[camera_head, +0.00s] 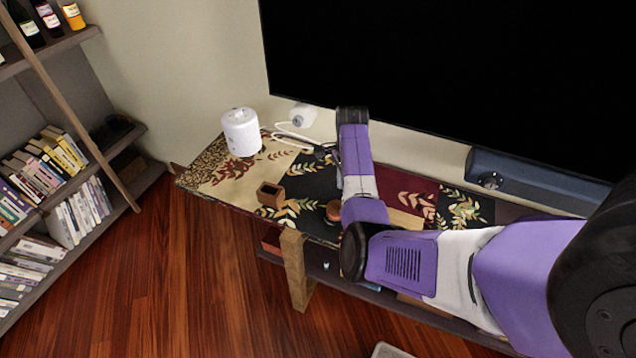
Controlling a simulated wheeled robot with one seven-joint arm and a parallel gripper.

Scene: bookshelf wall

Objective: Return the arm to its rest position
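My purple and white arm reaches in from the right and bends over the bench (222,186). Its forearm points away toward the wall below the big dark screen. My gripper (322,152) shows only as a small dark part at the left of the forearm, over the patterned cloth. Most of it is hidden behind the forearm. I cannot tell whether its fingers are open or shut, and no held thing can be made out.
On the bench stand a white canister (241,132), a small brown open box (271,195) and a round reddish-brown thing (333,211) close to my arm. A dark screen (450,80) and blue soundbar (530,180) are behind.

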